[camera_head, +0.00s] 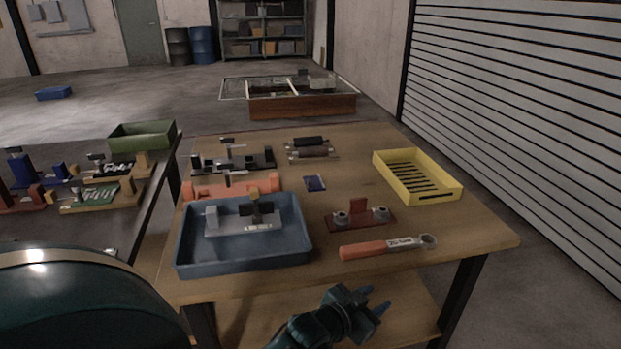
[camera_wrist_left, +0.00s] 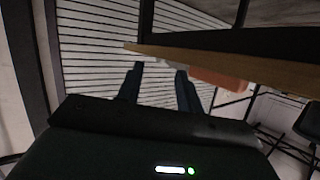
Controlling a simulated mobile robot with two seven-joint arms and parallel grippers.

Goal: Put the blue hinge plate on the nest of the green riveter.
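A small flat dark blue plate (camera_head: 315,183), probably the blue hinge plate, lies on the wooden table (camera_head: 350,222) right of the orange fixture. I cannot single out the green riveter for sure; a fixture with a green plate (camera_head: 103,194) stands on the left bench. My left gripper (camera_head: 374,298) is low, in front of the table's near edge, well apart from the blue plate. Its fingers are spread and empty; the left wrist view also shows the open fingers (camera_wrist_left: 160,85). My right gripper is not in view.
A blue-grey tray (camera_head: 190,262) holds a grey fixture. An orange-handled tool (camera_head: 362,249), a red fixture (camera_head: 345,221) and a yellow slotted tray (camera_head: 452,192) are on the table. Black fixtures (camera_head: 235,160) stand behind. A green bin (camera_head: 140,137) sits on the left bench.

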